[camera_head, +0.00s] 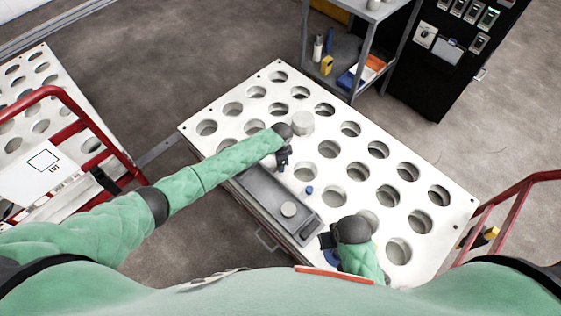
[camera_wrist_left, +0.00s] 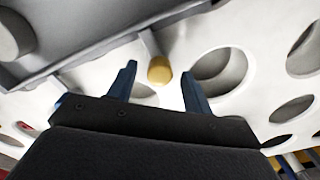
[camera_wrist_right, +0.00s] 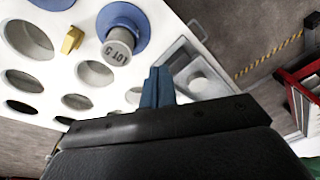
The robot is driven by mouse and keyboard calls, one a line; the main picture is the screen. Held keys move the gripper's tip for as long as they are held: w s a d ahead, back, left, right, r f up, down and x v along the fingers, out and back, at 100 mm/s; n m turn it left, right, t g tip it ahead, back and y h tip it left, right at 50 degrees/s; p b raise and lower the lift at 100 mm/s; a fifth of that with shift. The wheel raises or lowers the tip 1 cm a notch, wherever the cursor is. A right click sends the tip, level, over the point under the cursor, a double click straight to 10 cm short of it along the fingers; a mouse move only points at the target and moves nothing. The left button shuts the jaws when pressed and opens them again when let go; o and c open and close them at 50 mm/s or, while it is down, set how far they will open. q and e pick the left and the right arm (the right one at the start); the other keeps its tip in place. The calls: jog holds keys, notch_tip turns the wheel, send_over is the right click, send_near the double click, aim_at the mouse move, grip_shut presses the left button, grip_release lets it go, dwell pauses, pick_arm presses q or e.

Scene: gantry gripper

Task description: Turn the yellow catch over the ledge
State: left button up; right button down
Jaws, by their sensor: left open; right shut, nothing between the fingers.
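A yellow round-ended piece (camera_wrist_left: 159,70) on a grey stem shows in the left wrist view, beside the wall of the grey tray (camera_wrist_left: 110,45). My left gripper (camera_head: 283,160) is open; its blue fingers stand either side of the yellow end in that view, and I see no contact. A second yellow piece (camera_wrist_right: 72,39), block-like, sits on the white plate in the right wrist view. I cannot tell which is the catch, nor clearly make out the ledge. My right gripper (camera_head: 327,240) is shut and empty near the tray's front end; its fingers (camera_wrist_right: 157,72) touch each other.
The white plate (camera_head: 274,78) has many round holes. A grey cylinder marked LOT 5 (camera_wrist_right: 118,44) stands on a blue disc (camera_wrist_right: 138,18). A pale round cap (camera_head: 288,209) lies in the tray. Red rails (camera_head: 515,205) flank the plate. A shelf (camera_head: 340,52) stands behind.

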pick_arm(q)
jog(key=shift+r, duration=0.45)
notch_tip(320, 180, up, 6)
jog(key=shift+f+b, duration=0.1)
jog(key=shift+b, duration=0.4)
jog(key=shift+r, duration=0.45)
pick_arm(e)
jog(key=r, duration=0.5)
jog(key=shift+s, duration=0.4)
jog(key=shift+d+f, duration=0.15)
jog(key=shift+d, duration=0.05)
